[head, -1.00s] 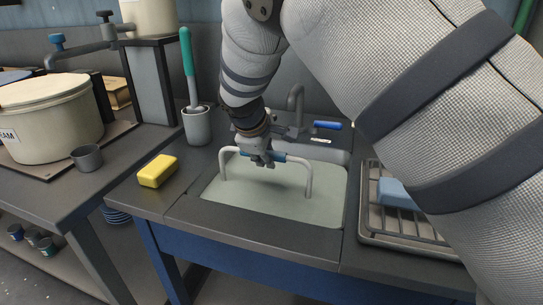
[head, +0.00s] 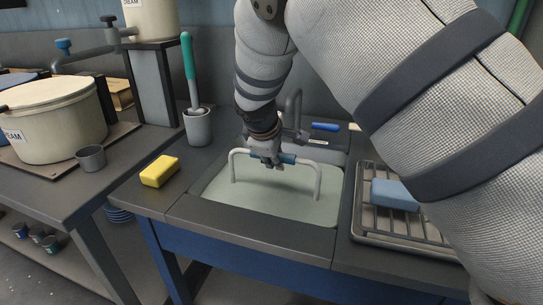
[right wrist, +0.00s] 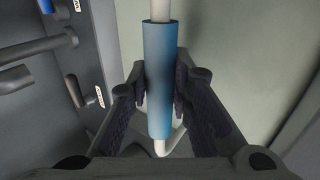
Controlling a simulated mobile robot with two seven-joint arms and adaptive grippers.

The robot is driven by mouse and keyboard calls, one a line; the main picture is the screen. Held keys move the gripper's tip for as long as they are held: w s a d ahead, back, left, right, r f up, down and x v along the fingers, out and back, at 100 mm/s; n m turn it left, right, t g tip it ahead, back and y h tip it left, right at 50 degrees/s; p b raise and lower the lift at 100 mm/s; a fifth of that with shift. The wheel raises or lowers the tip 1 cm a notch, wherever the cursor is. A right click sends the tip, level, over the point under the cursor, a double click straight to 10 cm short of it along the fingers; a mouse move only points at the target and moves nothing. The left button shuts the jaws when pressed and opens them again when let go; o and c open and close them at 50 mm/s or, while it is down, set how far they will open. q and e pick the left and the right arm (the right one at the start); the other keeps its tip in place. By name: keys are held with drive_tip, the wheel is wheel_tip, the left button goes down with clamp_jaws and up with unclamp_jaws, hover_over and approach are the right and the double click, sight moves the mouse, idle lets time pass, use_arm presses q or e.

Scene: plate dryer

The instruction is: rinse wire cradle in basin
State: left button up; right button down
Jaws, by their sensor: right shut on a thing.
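The wire cradle shows in the head view as a pale bent wire handle (head: 318,183) with a blue grip sleeve on its top bar. Its legs go down into the pale liquid in the basin (head: 275,208), and what is below the surface is hidden. My right gripper (head: 272,160) is shut on the blue sleeve from above, over the basin. In the right wrist view the two fingers (right wrist: 160,85) lie on either side of the blue sleeve (right wrist: 159,95). My left gripper is in neither view.
A yellow sponge (head: 160,171) lies left of the basin. A grey cup with a green-handled brush (head: 198,126) stands behind it. A rack tray (head: 395,239) with a blue block (head: 394,195) sits to the right. A tap (head: 293,106) rises behind the basin.

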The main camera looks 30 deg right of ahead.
wheel_tip(320, 180, up, 15)
idle(1.1)
drive_tip(key=shift+f, duration=0.1)
